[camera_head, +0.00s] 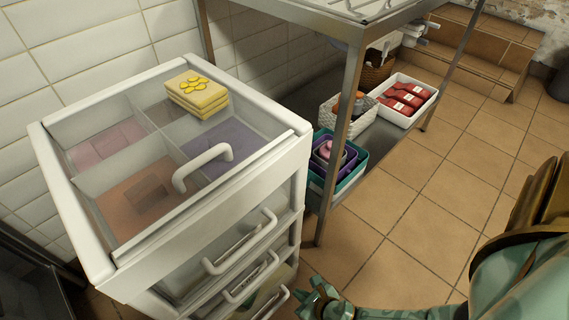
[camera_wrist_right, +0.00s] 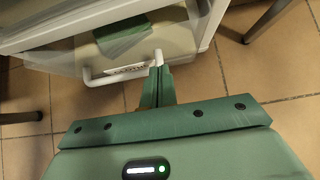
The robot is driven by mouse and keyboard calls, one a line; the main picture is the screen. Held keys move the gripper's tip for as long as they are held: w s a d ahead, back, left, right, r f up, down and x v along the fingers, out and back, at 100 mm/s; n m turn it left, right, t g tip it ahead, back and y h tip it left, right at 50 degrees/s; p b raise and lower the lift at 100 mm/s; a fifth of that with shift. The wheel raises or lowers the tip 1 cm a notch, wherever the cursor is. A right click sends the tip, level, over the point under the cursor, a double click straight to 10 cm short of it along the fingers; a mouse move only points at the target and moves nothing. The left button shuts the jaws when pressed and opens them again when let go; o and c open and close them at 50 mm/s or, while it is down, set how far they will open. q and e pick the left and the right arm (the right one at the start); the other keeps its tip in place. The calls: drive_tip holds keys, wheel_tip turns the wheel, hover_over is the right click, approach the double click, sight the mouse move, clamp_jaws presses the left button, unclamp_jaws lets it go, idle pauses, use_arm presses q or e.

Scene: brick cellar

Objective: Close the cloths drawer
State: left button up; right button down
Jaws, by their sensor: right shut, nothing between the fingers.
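A white drawer cabinet (camera_head: 205,235) stands at the left with several white bar handles on its front. The lowest drawer in view (camera_head: 268,292) sticks out a little; something greenish shows in it. In the right wrist view an open drawer (camera_wrist_right: 172,44) holds a folded green cloth (camera_wrist_right: 124,40); its label is too blurred to read. My right gripper (camera_head: 318,296) is low, just right of that drawer's handle (camera_head: 272,304). In the wrist view its shut, empty fingers (camera_wrist_right: 158,68) are at the right end of the handle (camera_wrist_right: 112,75); I cannot tell whether they touch. My left gripper is out of view.
Yellow cloths (camera_head: 197,94) lie stacked on the cabinet's clear top. A metal table (camera_head: 345,115) stands behind, with a teal crate (camera_head: 352,172), a white basket (camera_head: 350,118) and a white tray of red packs (camera_head: 404,98) beneath. Tiled floor (camera_head: 420,215) to the right is free.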

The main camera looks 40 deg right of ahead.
sight(282, 280)
drive_tip(key=w, duration=0.3)
drive_tip(key=shift+w+a+f, duration=0.1)
drive_tip(key=shift+w+f, duration=0.15)
drive_tip(key=shift+w, duration=0.1)
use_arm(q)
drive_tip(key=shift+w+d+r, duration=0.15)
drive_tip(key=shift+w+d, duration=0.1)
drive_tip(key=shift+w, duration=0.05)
use_arm(e)
drive_tip(key=shift+w, duration=0.45)
drive_tip(key=w, duration=0.2)
drive_tip(key=shift+w+p, duration=0.3)
drive_tip(key=shift+a, duration=0.1)
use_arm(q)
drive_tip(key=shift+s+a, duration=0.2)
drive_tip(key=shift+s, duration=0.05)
